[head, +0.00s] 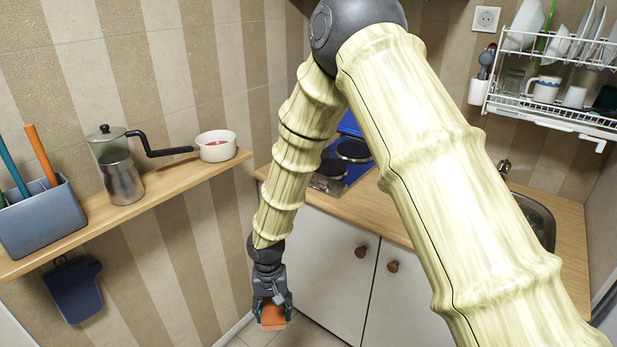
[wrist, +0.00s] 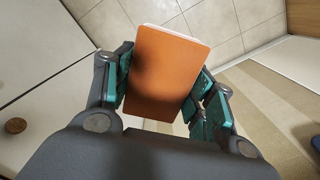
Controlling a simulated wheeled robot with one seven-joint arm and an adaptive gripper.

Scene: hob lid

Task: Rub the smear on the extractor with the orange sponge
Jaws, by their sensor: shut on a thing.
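The orange sponge (wrist: 168,70) is held between the teal-padded fingers of my gripper (wrist: 165,95) in the wrist view. In the head view the sponge (head: 273,317) shows at the lower end of my gripper (head: 271,297), which points down in front of the white cabinet doors, below the counter's height. The gripper is shut on the sponge, and floor tiles show beyond it. The extractor and its smear are not seen in either view.
The blue hob (head: 345,165) sits on the wooden counter (head: 380,207), partly behind my arm. A wall shelf (head: 150,203) at left holds a pot (head: 122,180), a small pan (head: 216,150) and a grey box (head: 42,217). A dish rack (head: 550,110) hangs at upper right.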

